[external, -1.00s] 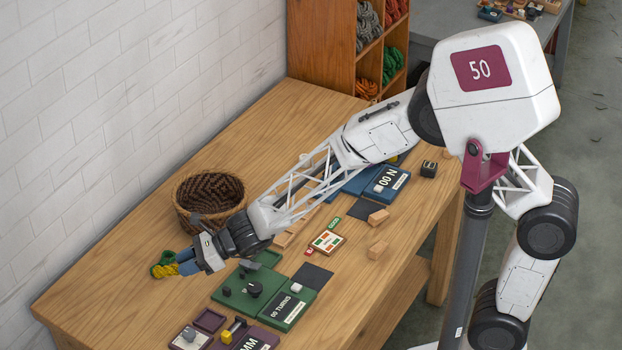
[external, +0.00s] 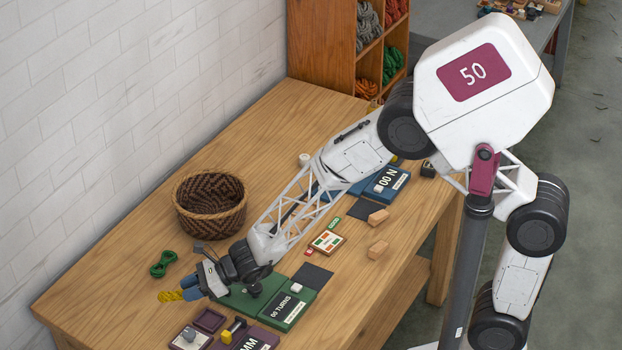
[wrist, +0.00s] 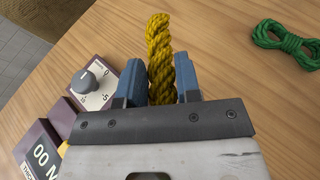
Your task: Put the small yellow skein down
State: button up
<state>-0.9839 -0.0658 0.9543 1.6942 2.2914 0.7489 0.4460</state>
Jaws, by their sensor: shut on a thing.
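The small yellow skein (external: 172,297) is held between the blue fingers of my gripper (external: 188,293), low over the left end of the table. In the wrist view the twisted yellow skein (wrist: 160,60) stands out beyond the two blue fingertips (wrist: 160,82), which close on it from both sides. I cannot tell whether the skein touches the table. A green skein (external: 162,264) lies on the wood beyond my gripper, and it also shows at the upper right of the wrist view (wrist: 287,40).
A woven basket (external: 210,207) stands near the wall. A purple device with a dial (external: 190,340) is close to my gripper at the front edge. A green "00 TURNS" device (external: 285,309) lies to the right. Bare wood (external: 100,290) is free to the left.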

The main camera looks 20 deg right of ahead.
send_over(141, 298)
jog(key=shift+f, duration=0.75)
dwell(0.3)
jog(key=shift+f, duration=1.75)
jog(key=shift+f, duration=0.15)
jog(key=o, duration=0.9)
